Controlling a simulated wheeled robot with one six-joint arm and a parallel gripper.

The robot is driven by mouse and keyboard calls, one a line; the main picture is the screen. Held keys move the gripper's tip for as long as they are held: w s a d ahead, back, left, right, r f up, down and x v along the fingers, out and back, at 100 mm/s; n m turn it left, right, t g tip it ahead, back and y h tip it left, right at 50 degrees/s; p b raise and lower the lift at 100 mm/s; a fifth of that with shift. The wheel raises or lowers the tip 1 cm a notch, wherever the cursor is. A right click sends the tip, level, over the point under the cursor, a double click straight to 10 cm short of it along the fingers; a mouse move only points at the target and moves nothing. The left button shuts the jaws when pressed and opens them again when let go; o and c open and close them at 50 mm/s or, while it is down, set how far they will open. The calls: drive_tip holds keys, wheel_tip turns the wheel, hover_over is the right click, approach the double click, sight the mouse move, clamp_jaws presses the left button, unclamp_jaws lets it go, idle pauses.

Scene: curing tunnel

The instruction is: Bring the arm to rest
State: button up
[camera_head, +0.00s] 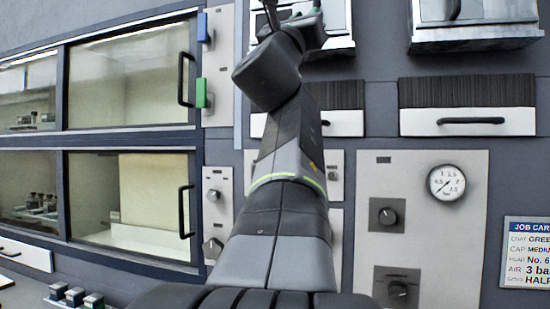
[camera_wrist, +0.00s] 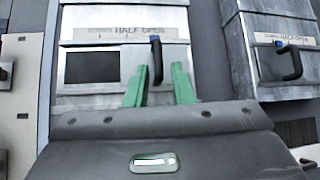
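My gripper (camera_wrist: 158,82) shows in the wrist view with its two green fingers spread apart and nothing held between them. A dark door handle (camera_wrist: 156,62) with a blue top appears just beyond the gap between the fingers. It is on a metal box door (camera_wrist: 120,85) marked "HALF OPEN", with a dark window. In the head view my arm reaches up the middle of the picture, and my gripper is at the top edge, partly cut off, in front of the upper metal box (camera_head: 338,22).
A second metal box (camera_head: 474,25) is at the upper right. Drawers (camera_head: 467,121) with dark handles are below. A panel holds a pressure gauge (camera_head: 446,183) and knobs (camera_head: 387,215); a job card (camera_head: 527,252) is beside it. Glass-fronted cabinets (camera_head: 130,90) with handles stand left.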

sight(317, 0)
drive_tip(key=p+x, duration=0.5)
drive_tip(key=x, duration=0.6)
drive_tip(key=shift+r+p, duration=0.15)
drive_tip(key=shift+p, duration=0.15)
drive_tip(key=shift+w+a, duration=0.15)
drive_tip(key=shift+a, duration=0.1)
